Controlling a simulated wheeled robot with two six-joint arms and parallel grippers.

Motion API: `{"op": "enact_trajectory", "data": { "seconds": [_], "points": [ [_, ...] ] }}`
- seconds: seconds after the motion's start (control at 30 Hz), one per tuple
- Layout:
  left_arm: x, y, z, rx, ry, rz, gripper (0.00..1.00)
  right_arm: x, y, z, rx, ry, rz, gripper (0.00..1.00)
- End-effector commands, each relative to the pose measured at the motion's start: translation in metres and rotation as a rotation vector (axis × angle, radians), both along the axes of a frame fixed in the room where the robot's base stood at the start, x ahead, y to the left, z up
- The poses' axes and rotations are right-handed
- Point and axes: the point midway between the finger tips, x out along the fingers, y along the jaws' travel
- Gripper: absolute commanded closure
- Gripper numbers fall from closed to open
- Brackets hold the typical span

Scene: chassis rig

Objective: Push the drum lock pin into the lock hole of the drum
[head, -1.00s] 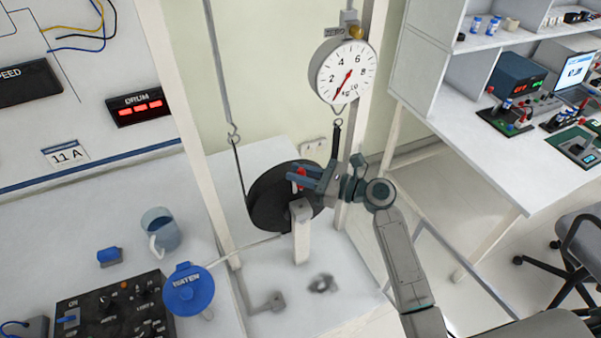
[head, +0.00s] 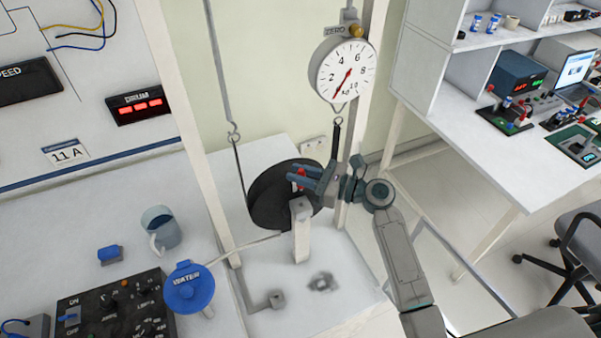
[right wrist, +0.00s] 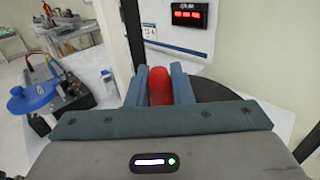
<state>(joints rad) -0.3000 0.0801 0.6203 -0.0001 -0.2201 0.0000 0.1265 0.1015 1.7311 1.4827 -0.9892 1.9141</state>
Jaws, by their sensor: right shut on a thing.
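The dark round drum (head: 270,205) stands upright on its mount below the spring dial, and its dark edge also shows in the right wrist view (right wrist: 215,88). My right gripper (head: 312,180) is at the upper right of the drum's face. It is shut on the red lock pin (right wrist: 160,86), whose red end also shows in the head view (head: 300,173). In the right wrist view the red pin lies between the two blue fingers. The lock hole is hidden, so I cannot tell whether the pin is in it. My left gripper is not in view.
A round dial (head: 343,70) hangs above the drum, with belt ends on hooks at both sides. White frame posts (head: 182,85) stand near. A blue-lidded water container (head: 188,287), a clear mug (head: 161,229) and a black control box (head: 115,308) are at left.

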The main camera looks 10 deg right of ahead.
Motion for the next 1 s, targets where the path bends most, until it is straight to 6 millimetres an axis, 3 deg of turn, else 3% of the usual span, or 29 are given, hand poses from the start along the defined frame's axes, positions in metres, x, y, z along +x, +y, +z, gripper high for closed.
{"op": "enact_trajectory", "data": {
  "seconds": [1.0],
  "points": [
    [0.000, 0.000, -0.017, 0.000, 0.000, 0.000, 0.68, 0.000, 0.000, -0.027, 0.001, 0.001, 0.000, 1.00]
  ]
}}
